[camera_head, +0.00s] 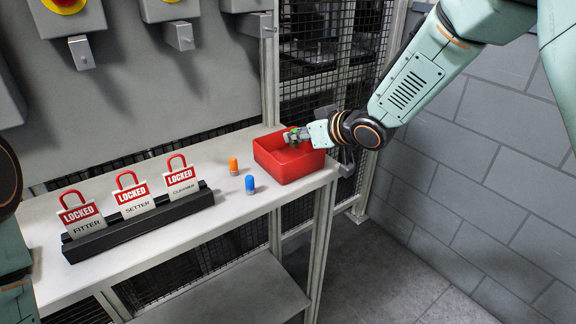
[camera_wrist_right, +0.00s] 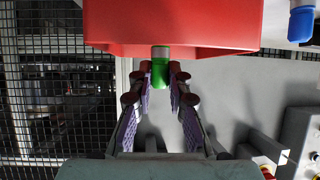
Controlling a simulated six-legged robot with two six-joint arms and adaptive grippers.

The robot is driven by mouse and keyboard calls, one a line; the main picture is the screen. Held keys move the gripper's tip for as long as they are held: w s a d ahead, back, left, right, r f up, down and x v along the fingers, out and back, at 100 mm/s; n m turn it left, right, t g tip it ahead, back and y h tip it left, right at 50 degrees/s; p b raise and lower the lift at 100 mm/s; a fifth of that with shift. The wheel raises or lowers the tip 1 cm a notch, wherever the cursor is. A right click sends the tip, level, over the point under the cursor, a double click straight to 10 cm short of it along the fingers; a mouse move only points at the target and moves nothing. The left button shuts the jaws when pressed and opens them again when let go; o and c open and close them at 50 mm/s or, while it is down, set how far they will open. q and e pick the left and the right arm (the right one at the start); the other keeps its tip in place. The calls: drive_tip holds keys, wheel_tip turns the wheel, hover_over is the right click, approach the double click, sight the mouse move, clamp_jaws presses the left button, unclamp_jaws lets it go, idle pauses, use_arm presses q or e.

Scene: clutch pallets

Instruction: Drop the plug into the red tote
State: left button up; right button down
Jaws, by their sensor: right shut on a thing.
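The red tote (camera_head: 300,168) stands on the right end of the white bench. It fills the top of the right wrist view (camera_wrist_right: 190,30). My right gripper (camera_head: 292,135) is at the tote, seen over its opening near the back rim. The gripper is shut on a green plug, which shows between the fingertips in the right wrist view (camera_wrist_right: 160,80). In the head view the plug is small and partly hidden by the fingers. My left gripper is not in view; only parts of my left arm show at the left edge.
On the white bench (camera_head: 165,250), an orange plug (camera_head: 233,165) and a blue plug (camera_head: 250,184) stand left of the tote. A black rack (camera_head: 140,225) holds several red-and-white LOCKED tags. A mesh fence (camera_head: 320,70) rises behind. A grey block wall (camera_head: 490,180) is at the right.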

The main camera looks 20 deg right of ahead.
drive_tip(key=shift+s+d+f, duration=0.15)
drive_tip(key=shift+d+f, duration=0.05)
drive_tip(key=shift+d, duration=0.25)
drive_tip(key=c, duration=1.5)
unclamp_jaws()
drive_tip(key=shift+a, duration=0.3)
drive_tip(key=o, duration=0.3)
drive_tip(key=shift+d, duration=0.25)
drive_tip(key=shift+s+r, duration=0.2)
drive_tip(key=v, duration=1.1)
drive_tip(key=shift+s+d, duration=0.15)
drive_tip(key=shift+s, duration=0.1)
drive_tip(key=shift+w, duration=0.1)
